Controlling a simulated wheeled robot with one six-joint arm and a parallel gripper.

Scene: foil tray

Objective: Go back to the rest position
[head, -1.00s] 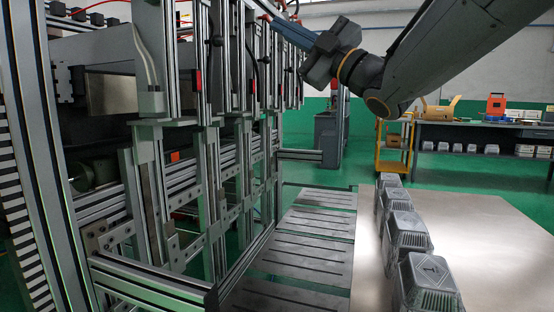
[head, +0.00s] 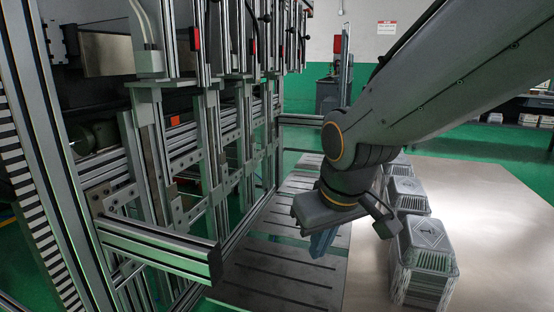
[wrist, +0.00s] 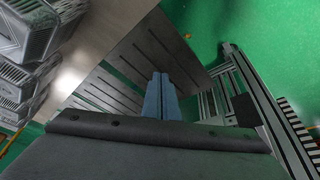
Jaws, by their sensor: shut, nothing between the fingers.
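My gripper (head: 322,243) points down above the dark slotted plates (head: 270,282), left of the foil tray stacks. Its blue fingers are together with nothing between them. In the wrist view the shut fingers (wrist: 161,97) show in the middle, over the slotted plates (wrist: 125,62). My arm reaches in from the upper right of the head view and partly hides the farther tray stacks.
Stacks of foil trays (head: 425,262) stand in a row on the pale table (head: 510,225); they also show at the left of the wrist view (wrist: 22,40). A metal frame machine (head: 160,240) stands close on the left. The table's right part is clear.

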